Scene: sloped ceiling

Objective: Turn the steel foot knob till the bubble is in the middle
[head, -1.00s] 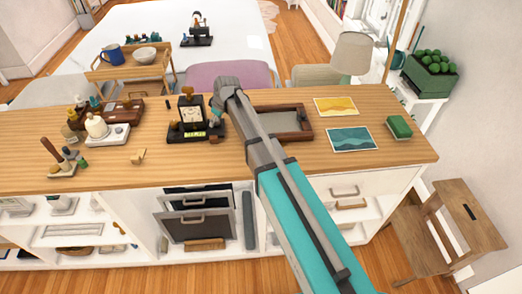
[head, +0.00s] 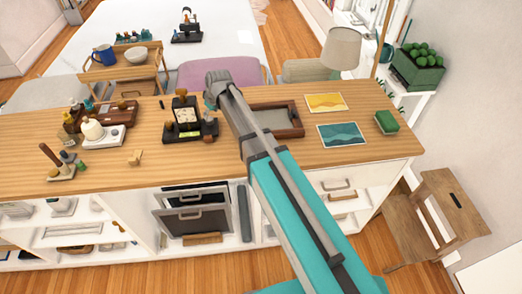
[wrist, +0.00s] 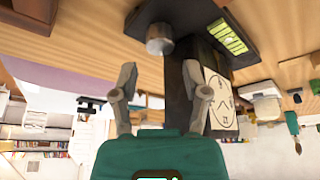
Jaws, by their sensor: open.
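The instrument (head: 181,130) stands on the wooden counter, with a black base, an upright post with a pale dial card and a yellow-green level vial (head: 189,133) at its front. The steel foot knob (wrist: 160,39) sits at the base's edge, at the top of the wrist view. My gripper (wrist: 160,72) is open, its fingers on either side of the knob's line, with the knob just beyond the tips and apparently untouched. In the head view my arm hides the knob.
The post with the dial card (wrist: 220,100) stands close beside one finger. A wooden tray (head: 298,132) lies right of the instrument, with yellow and teal prints (head: 344,135) beyond. A small wooden block (head: 135,157) lies to the left.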

